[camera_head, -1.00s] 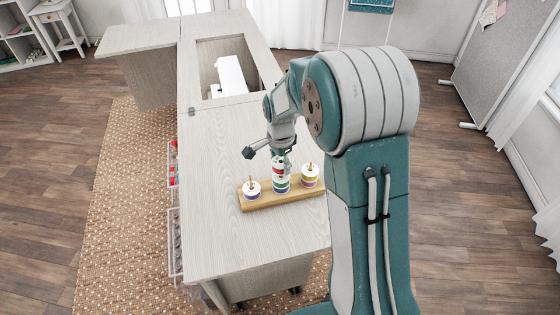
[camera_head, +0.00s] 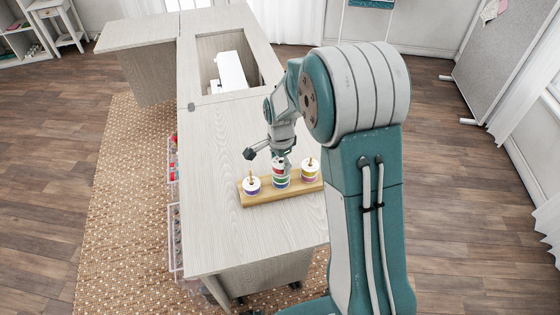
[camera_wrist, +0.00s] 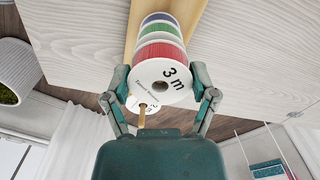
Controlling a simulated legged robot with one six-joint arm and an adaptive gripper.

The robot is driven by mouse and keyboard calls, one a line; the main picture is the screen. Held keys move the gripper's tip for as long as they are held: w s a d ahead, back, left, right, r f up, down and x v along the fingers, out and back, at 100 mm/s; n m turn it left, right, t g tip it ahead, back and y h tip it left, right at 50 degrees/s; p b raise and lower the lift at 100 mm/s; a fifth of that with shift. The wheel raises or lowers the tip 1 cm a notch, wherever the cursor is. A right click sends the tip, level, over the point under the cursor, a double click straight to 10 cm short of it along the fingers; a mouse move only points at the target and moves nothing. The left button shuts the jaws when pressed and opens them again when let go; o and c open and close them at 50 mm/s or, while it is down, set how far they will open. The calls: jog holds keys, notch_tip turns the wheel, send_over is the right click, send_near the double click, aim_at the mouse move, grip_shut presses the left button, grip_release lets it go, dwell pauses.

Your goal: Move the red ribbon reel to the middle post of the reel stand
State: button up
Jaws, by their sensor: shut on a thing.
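The red ribbon reel (camera_wrist: 163,53) is between the two fingers of my gripper (camera_wrist: 160,92), which is shut on it. Its white face, marked "3 m", points at the wrist camera. It lies in line with a green reel (camera_wrist: 157,31) and a blue-purple one behind it, seemingly touching the green reel. In the head view the red reel (camera_head: 278,168) is at the top of the middle stack on the wooden reel stand (camera_head: 262,200), with my gripper (camera_head: 281,163) over it. The middle post's tip is hidden.
A white-topped purple reel (camera_head: 251,186) sits on the left post and a white-topped reel (camera_head: 310,172) on the right post, both posts showing. The pale cabinet top (camera_head: 215,210) is clear left of the stand. A white sewing machine (camera_head: 230,72) sits in the recess behind.

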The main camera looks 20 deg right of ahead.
jog(key=o, duration=0.9)
jog(key=shift+c, duration=0.2)
notch_tip(320, 180, up, 12)
dwell(0.5)
jog(key=s+r+n+t, duration=0.2)
jog(key=s+r+n, duration=0.1)
jog(key=s, duration=0.5)
jog(key=s+r+n+t, duration=0.1)
jog(key=s+r+n, duration=0.2)
jog(key=s+n, duration=0.3)
jog(key=s+r+n+t, duration=0.2)
jog(key=s+r+n, duration=0.2)
jog(key=s, duration=0.7)
jog(key=shift+n+t, duration=0.3)
jog(key=shift+n, duration=0.3)
